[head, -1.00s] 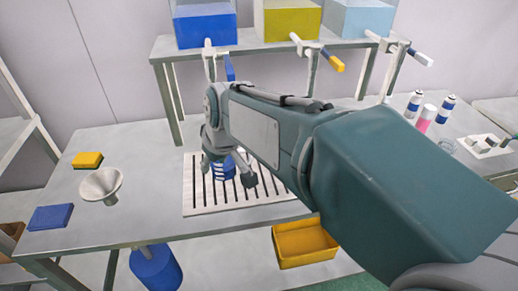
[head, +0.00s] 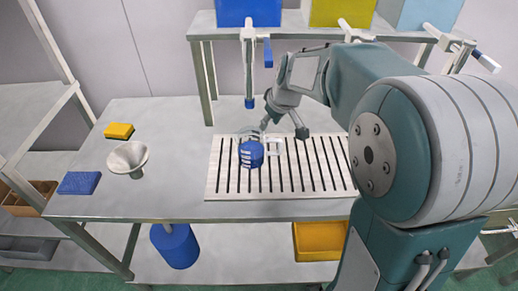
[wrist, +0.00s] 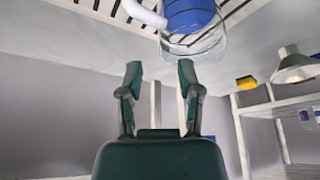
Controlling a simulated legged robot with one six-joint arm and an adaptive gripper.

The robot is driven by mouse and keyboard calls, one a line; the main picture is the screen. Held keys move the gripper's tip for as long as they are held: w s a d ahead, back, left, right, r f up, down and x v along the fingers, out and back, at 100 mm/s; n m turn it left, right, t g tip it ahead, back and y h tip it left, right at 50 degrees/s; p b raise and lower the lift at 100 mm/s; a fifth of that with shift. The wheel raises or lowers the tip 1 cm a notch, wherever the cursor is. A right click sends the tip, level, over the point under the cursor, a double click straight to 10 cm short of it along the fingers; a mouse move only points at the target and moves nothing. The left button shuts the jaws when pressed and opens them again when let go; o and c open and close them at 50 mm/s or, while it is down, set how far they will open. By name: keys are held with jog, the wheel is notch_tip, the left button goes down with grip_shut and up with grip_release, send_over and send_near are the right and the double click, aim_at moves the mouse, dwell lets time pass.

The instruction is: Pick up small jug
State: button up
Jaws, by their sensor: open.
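The small jug (head: 251,154) looks clear with a blue content and a white handle on its right side. My gripper (head: 283,128) is open and empty, just behind and to the right of the jug in the head view. In the wrist view the fingers (wrist: 160,76) are spread apart, and the jug lies beyond their tips, not between them.
The white slatted grate (head: 214,185) covers the table's middle. A funnel (head: 127,158), blue sponge (head: 79,183) and yellow sponge (head: 119,131) lie left. The table between funnel and grate is clear.

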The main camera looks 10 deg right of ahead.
aim_at(261, 140)
jog(key=x, duration=0.4)
jog(key=shift+a+f, duration=0.15)
jog(key=shift+a, duration=0.1)
jog(key=x, duration=0.5)
jog(key=shift+w+d+f, duration=0.2)
jog(key=shift+f, duration=0.2)
jog(key=shift+a+f, duration=0.15)
grip_shut()
